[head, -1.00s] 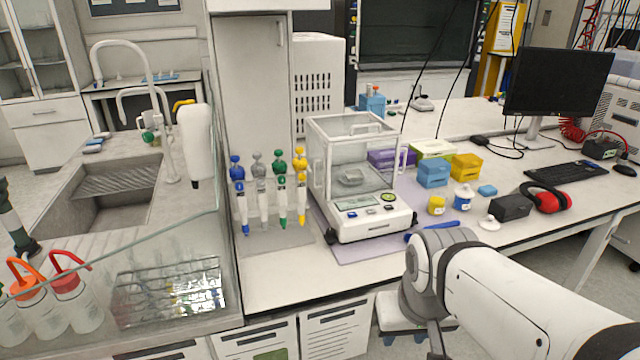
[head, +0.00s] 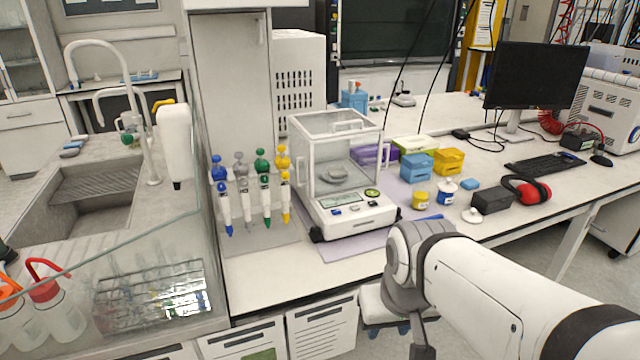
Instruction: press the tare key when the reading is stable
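The analytical balance (head: 343,180) stands on a lilac mat on the bench, a white base with a clear glass draft shield. The reading and the key labels are too small to make out. A round pan shows inside the closed-looking glass box. My white arm reaches in from the lower right, its wrist end in front of the bench edge, below and right of the balance. My gripper's fingers cannot be made out.
A rack of colored pipettes (head: 249,190) stands just left of the balance. A sink is at left.

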